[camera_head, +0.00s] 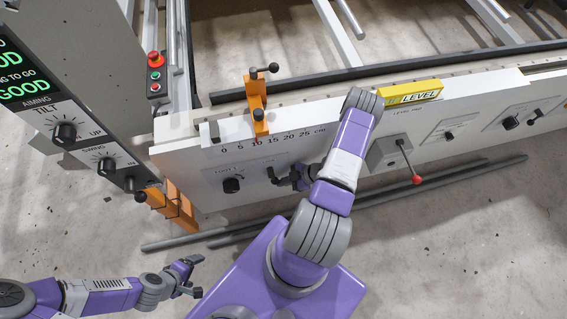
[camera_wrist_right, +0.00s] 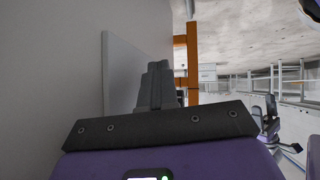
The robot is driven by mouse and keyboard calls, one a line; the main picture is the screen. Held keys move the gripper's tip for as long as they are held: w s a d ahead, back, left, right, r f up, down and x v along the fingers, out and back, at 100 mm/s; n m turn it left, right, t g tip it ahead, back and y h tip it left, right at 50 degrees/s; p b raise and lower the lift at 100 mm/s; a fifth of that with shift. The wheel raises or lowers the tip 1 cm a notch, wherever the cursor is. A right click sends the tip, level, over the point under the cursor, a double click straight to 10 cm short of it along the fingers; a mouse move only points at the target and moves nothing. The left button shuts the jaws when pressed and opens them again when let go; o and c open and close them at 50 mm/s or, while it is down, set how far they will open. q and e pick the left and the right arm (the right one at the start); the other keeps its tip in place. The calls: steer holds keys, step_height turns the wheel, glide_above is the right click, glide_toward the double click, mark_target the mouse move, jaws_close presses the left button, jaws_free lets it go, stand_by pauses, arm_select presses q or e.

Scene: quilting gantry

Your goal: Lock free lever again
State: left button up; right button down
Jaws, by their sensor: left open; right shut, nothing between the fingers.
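A white panel (camera_head: 215,201) on the gantry rail, with partly legible lettering, carries a black knob (camera_head: 232,185). My right gripper (camera_head: 275,178) is at this panel, to the right of the knob. In the wrist view its grey fingers (camera_wrist_right: 155,85) are together with nothing seen between them. Any lever at its fingertips is hard to tell from the dark fingers. A lever with a red ball end (camera_head: 410,160) slants down from a grey box further right. A small black lever (camera_head: 533,117) sits on the far right panel. My left gripper (camera_head: 190,276) is open and empty above the floor.
An orange clamp (camera_head: 256,104) with a black handle stands on the scaled rail. A yellow level (camera_head: 410,93) lies along the rail. An orange bracket (camera_head: 175,207) is at the rail's left end. Dark bars (camera_head: 450,174) lie on the floor in front.

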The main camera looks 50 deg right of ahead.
steer(key=shift+r, duration=0.1)
arm_select(q)
steer(key=shift+s+d+r, duration=0.25)
steer(key=shift+s+r, duration=0.05)
steer(key=shift+s, duration=0.05)
arm_select(e)
steer(key=s+d, duration=0.9)
steer(key=s, duration=0.1)
steer(key=shift+s+d, duration=0.2)
steer(key=shift+d, duration=0.05)
arm_select(q)
steer(key=shift+r+p, duration=0.1)
steer(key=shift+p, duration=0.25)
